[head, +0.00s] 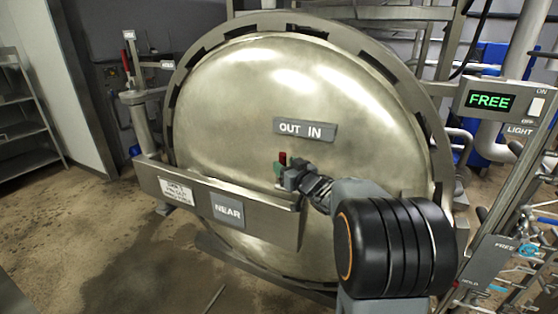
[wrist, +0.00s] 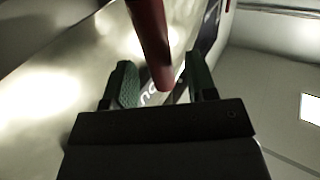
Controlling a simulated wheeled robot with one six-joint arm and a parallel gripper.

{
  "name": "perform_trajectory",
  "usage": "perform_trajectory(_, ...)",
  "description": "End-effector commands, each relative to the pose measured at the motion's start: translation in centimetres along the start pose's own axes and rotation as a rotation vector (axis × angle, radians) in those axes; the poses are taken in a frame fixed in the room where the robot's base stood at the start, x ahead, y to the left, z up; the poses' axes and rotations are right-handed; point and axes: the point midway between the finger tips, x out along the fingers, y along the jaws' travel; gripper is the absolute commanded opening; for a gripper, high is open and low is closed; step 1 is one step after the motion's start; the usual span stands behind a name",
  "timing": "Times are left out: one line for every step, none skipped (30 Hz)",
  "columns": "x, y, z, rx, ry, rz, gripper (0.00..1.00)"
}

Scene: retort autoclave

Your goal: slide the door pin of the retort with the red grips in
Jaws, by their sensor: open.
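The retort's big round metal door (head: 270,90) is closed in front of me in the head view. An OUT IN plate (head: 305,130) is on its face. Just below the plate is the red grip of the door pin (head: 282,157). My gripper (head: 281,169) is at this grip, its green fingertips close around it. In the wrist view the red grip (wrist: 151,45) comes down between the two open fingers of my gripper (wrist: 158,68). A gap shows on either side, so the grip is not clamped. The pin's shaft is hidden.
A metal bar with a NEAR plate (head: 228,209) crosses the door's lower front, just left of my arm. A FREE display (head: 489,101) stands at the right. A post with a red handle (head: 126,62) stands at the left.

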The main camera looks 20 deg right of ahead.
Motion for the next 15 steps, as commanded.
perform_trajectory(0.9,-0.1,0.0,0.001,-0.002,-0.002,0.52)
perform_trajectory(1.3,-0.1,0.0,0.001,-0.002,-0.002,0.52)
perform_trajectory(1.8,-0.1,0.0,0.0,-0.001,-0.001,0.52)
perform_trajectory(2.1,0.0,-0.1,0.0,0.0,-0.001,0.52)
perform_trajectory(2.4,0.0,0.0,0.0,-0.001,-0.001,0.52)
perform_trajectory(2.8,-0.1,0.0,0.0,-0.001,-0.001,0.52)
perform_trajectory(3.0,-0.1,0.0,-0.001,-0.001,-0.001,0.52)
perform_trajectory(3.2,-0.1,0.0,0.0,-0.001,-0.001,0.52)
perform_trajectory(3.4,0.0,0.0,0.0,-0.001,0.0,0.52)
perform_trajectory(3.6,0.0,0.0,0.001,-0.002,0.0,0.52)
perform_trajectory(3.7,0.0,0.0,0.001,-0.001,0.001,0.52)
perform_trajectory(3.8,0.0,0.0,0.0,-0.001,0.001,0.52)
perform_trajectory(3.9,0.0,0.0,0.0,-0.001,0.001,0.52)
perform_trajectory(3.9,0.0,0.0,0.0,0.0,0.001,0.52)
perform_trajectory(3.9,0.0,0.0,0.0,0.0,0.001,0.52)
